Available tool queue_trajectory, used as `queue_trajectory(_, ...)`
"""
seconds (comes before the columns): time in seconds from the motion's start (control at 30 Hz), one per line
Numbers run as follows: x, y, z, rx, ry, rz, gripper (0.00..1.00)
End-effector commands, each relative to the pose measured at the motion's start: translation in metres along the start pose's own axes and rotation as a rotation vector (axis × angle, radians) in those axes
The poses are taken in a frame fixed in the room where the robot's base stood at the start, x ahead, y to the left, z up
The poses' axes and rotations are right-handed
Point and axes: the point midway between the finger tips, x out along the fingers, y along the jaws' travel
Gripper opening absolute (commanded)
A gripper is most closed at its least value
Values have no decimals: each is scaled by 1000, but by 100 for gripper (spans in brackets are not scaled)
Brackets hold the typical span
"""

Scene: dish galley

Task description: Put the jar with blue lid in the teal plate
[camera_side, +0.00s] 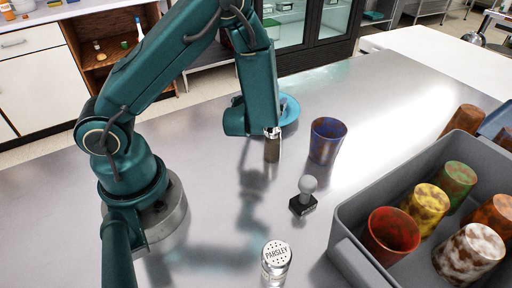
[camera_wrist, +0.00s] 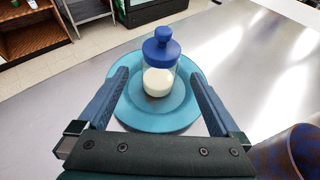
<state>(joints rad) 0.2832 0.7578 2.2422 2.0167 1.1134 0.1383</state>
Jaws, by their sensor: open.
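The jar with blue lid (camera_wrist: 158,62) is clear with white contents and appears upright on the teal plate (camera_wrist: 135,118), inside its rim, in the wrist view. My gripper (camera_wrist: 159,77) is open, with one finger on each side of the jar and a gap to it. In the side view the plate (camera_side: 291,110) shows only in part behind my gripper (camera_side: 272,150), and the jar is hidden behind my arm.
A blue-brown cup (camera_side: 327,140) stands right of my gripper. A small grey-knobbed black object (camera_side: 305,197) and a parsley shaker (camera_side: 276,260) stand nearer the camera. A grey bin (camera_side: 345,243) with several colored cups fills the right. The metal counter left of the shaker is clear.

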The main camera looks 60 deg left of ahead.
Motion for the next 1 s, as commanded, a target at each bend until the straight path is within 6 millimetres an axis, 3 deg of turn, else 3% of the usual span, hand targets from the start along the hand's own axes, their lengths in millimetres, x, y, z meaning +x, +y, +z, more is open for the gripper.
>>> queue_trajectory(0.1, -18, -1, 0, 2, 0, -5, 100)
queue_trajectory(0.33, -34, 2, 1, -11, 0, 6, 100)
queue_trajectory(0.47, -41, 18, 11, -118, 0, 79, 100)
queue_trajectory(0.6, -61, 58, 25, -416, 20, 261, 100)
queue_trajectory(0.77, -100, 97, 18, -847, 88, 489, 100)
queue_trajectory(0.87, -126, 104, 7, -1123, 155, 607, 100)
queue_trajectory(1.0, -163, 94, -6, -1512, 279, 733, 100)
